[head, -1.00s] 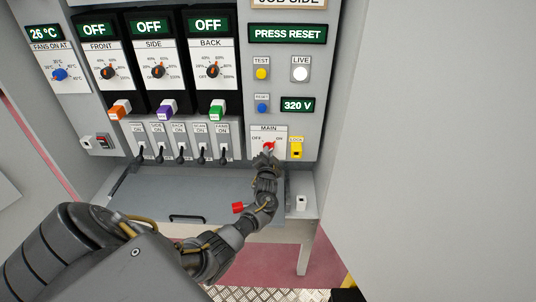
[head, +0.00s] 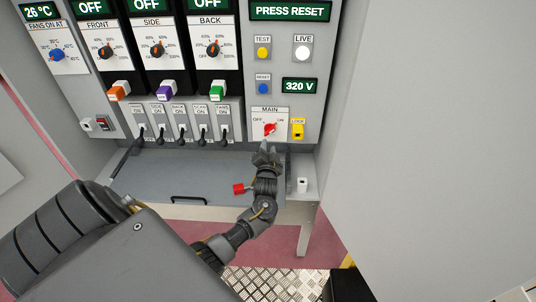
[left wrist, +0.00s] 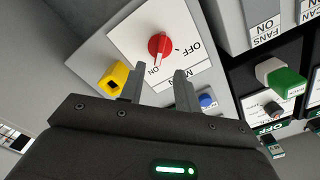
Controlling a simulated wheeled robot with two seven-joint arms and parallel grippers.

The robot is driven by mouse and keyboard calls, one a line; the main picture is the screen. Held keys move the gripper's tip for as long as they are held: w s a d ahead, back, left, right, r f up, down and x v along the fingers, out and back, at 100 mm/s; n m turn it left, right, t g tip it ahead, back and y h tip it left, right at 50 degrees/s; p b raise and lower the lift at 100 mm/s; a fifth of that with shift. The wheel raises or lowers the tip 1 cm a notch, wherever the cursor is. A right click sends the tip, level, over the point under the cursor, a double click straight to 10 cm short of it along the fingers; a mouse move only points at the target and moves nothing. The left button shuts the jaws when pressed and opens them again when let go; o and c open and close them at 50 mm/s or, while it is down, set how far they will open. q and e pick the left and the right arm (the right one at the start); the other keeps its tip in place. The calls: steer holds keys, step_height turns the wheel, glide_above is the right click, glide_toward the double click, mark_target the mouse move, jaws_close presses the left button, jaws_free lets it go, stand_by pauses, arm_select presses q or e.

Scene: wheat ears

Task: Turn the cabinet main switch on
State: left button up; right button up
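The main switch is a red rotary knob (head: 270,129) on a white plate marked MAIN, OFF and ON, low on the cabinet's right panel. Its pointer is turned toward ON; in the left wrist view the knob (left wrist: 160,46) shows its white mark toward the ON label. My left gripper (head: 265,146) is just below and in front of the knob, apart from it. In the left wrist view its two fingers (left wrist: 159,78) stand apart with nothing between them. My right gripper is not in view.
A yellow lock piece (head: 298,130) sits right of the knob. A blue reset button (head: 263,88), a PRESS RESET display (head: 290,11) and a 320 V display (head: 299,86) are above. A red padlock-like object (head: 238,188) is by the ledge. Several breaker levers (head: 181,140) line the left.

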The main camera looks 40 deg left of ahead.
arm_select(q)
steer(key=shift+v, duration=1.4)
